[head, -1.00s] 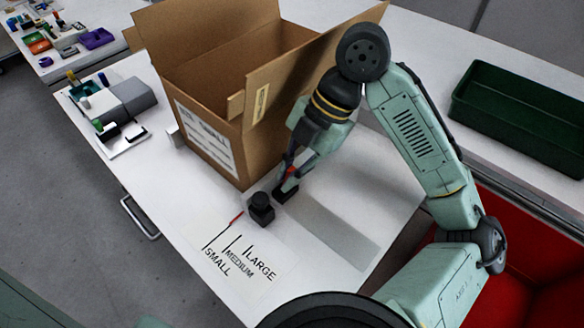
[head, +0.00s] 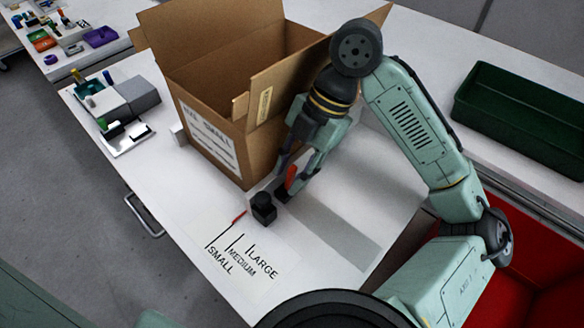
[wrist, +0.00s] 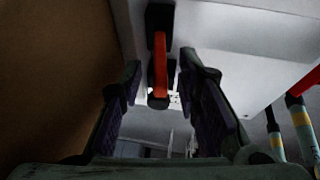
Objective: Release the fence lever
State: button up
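The red lever (head: 291,178) stands up from a black base near the front right corner of the cardboard box. It also shows in the wrist view (wrist: 160,65). My gripper (head: 294,184) reaches down around it. In the wrist view, the two fingers of my gripper (wrist: 160,78) are spread, one on each side of the lever, with gaps visible. A black block with a round knob (head: 263,207) stands just left of the lever. A red pointer (head: 238,216) lies beside the printed SMALL, MEDIUM and LARGE scale (head: 240,250).
The open cardboard box (head: 205,125) stands close behind and left of my gripper, one flap beside my wrist. A grey device (head: 115,105) sits at the table's left. A green bin (head: 520,120) is at right. The white tabletop (head: 370,190) is clear right of the lever.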

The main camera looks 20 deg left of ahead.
jog(key=v, duration=1.2)
jog(key=shift+s+f, duration=0.1)
jog(key=shift+f, duration=0.05)
